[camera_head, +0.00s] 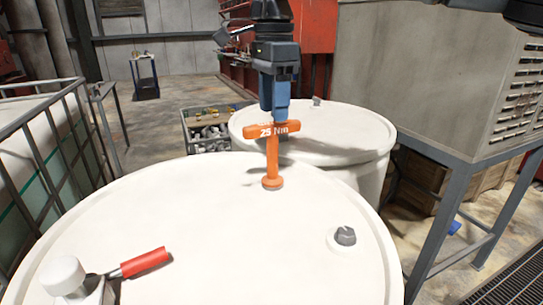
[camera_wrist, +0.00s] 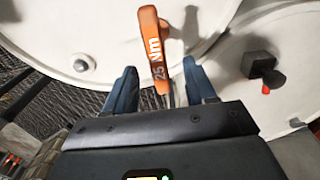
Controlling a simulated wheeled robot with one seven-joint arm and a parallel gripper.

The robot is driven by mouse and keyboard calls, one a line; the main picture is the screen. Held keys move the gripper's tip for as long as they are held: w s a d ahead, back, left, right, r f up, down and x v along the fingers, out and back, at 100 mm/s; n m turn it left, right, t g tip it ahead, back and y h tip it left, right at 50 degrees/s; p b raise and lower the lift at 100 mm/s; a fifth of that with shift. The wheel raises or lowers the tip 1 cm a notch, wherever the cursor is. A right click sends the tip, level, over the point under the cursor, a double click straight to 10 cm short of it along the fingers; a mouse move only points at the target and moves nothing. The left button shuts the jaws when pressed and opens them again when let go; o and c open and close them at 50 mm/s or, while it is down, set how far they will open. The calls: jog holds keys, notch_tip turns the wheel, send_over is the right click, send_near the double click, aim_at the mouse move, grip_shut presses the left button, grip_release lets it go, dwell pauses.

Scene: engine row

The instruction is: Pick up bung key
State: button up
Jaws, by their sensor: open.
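The bung key (camera_head: 272,155) is an orange T-shaped tool marked "25 Nm". It stands upright on the white lid of the near drum (camera_head: 190,220). My gripper (camera_head: 275,112) is above it, pointing down, with its blue fingers at the height of the key's crossbar. In the wrist view the orange crossbar of the key (camera_wrist: 154,48) shows ahead of and between the two open blue fingers of my gripper (camera_wrist: 162,88). The head view does not show whether the fingers touch it.
A red-handled tool (camera_head: 145,262) and a white fitting (camera_head: 65,277) are at the near drum's front left. A grey bung (camera_head: 345,236) sits at its right. A second white drum (camera_head: 350,140) stands behind. A metal cage (camera_head: 50,150) is left, a grey cabinet (camera_head: 430,80) right.

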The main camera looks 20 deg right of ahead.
aim_at(272, 123)
jog(key=shift+s+a+f+p, duration=0.1)
jog(key=shift+f+p, duration=0.2)
jog(key=shift+f, duration=0.9)
jog(key=shift+s+a+f+p, duration=0.1)
jog(key=shift+f+p, duration=0.15)
jog(key=shift+f, duration=0.9)
grip_shut()
